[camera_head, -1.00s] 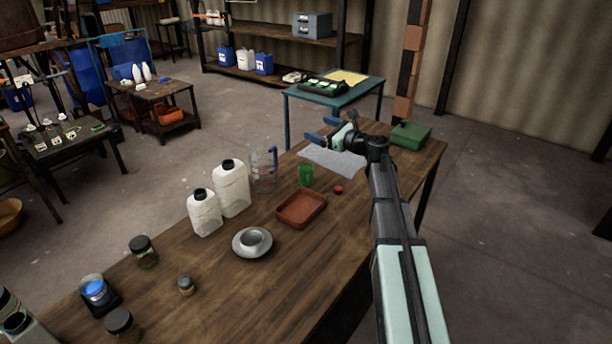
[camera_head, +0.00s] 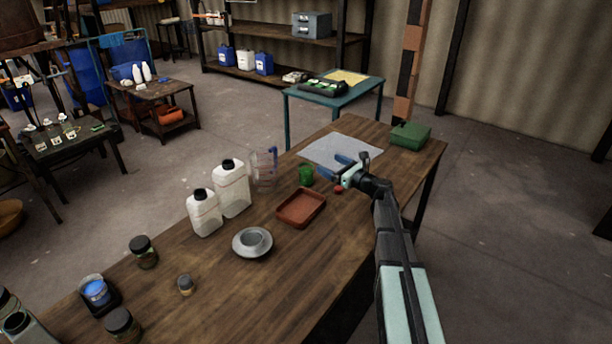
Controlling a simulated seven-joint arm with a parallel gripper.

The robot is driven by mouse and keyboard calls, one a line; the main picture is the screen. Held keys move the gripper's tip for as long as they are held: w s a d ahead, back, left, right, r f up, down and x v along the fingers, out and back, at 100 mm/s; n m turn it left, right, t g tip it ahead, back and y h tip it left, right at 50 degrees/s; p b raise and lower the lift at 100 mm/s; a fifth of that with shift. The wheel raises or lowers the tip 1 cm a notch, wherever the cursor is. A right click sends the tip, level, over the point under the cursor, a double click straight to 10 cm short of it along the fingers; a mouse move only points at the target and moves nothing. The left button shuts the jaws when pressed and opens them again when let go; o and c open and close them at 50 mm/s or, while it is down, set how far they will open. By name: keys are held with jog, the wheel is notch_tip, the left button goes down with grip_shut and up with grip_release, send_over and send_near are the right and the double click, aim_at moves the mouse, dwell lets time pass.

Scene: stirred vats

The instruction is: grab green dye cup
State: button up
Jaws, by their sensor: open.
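The green dye cup (camera_head: 305,175) stands upright on the wooden table, between the clear measuring jug and my gripper. My gripper (camera_head: 341,164) has blue fingers spread apart and is empty. It is just to the right of the cup in the picture, with its fingers pointing left towards it. I see a gap between the fingers and the cup, but their exact height above the table is hard to tell.
A small red cap (camera_head: 339,189) lies under my gripper. A red-brown tray (camera_head: 301,208) sits in front of the cup. The clear jug (camera_head: 264,170) and white jugs (camera_head: 232,188) stand left. A pale sheet (camera_head: 342,149) lies behind. A green box (camera_head: 410,135) stands far right.

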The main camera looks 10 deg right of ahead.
send_near(305, 166)
jog(key=x, duration=0.6)
jog(key=f+x, duration=0.1)
jog(key=x, duration=0.3)
jog(key=shift+s, duration=0.1)
dwell(0.4)
jog(key=c, duration=1.2)
jog(key=shift+o, duration=0.2)
jog(key=shift+r, duration=0.1)
